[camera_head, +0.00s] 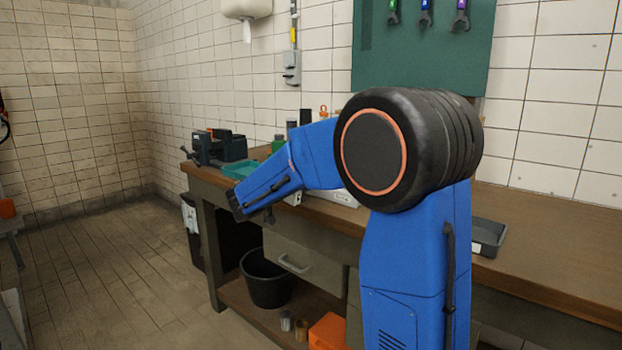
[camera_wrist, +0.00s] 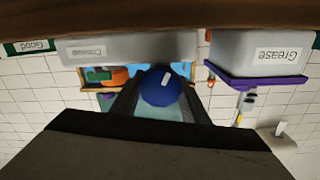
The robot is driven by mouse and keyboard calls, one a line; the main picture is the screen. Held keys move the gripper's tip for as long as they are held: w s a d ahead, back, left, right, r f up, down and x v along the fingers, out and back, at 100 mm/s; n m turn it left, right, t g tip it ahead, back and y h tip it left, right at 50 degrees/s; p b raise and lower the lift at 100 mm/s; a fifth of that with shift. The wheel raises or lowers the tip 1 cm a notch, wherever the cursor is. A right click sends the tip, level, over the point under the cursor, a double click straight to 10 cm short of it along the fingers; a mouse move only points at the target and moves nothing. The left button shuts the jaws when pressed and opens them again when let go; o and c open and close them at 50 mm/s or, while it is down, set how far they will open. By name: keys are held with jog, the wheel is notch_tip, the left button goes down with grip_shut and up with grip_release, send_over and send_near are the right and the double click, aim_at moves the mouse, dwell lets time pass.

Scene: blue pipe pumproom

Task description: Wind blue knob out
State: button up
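A round blue knob (camera_wrist: 157,90) with a white mark on its face is in the middle of the wrist view. The dark fingers of my gripper (camera_wrist: 160,77) stand one on each side of it. They are close to the knob's edges, but I cannot tell whether they touch or grip it.
The wrist view is upside down. A grey box labelled Grease (camera_wrist: 262,52) and another light-grey box (camera_wrist: 95,47) flank the knob. In the head view a workbench (camera_head: 545,255) bears a dark vise (camera_head: 222,147) and a teal tray (camera_head: 240,169). Open floor (camera_head: 110,270) lies left.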

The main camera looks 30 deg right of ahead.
jog(key=shift+w+n, duration=0.1)
jog(key=shift+n, duration=2.3)
jog(key=o, duration=1.1)
jog(key=shift+a, duration=0.1)
jog(key=v, duration=1.7)
jog(key=shift+a, duration=0.15)
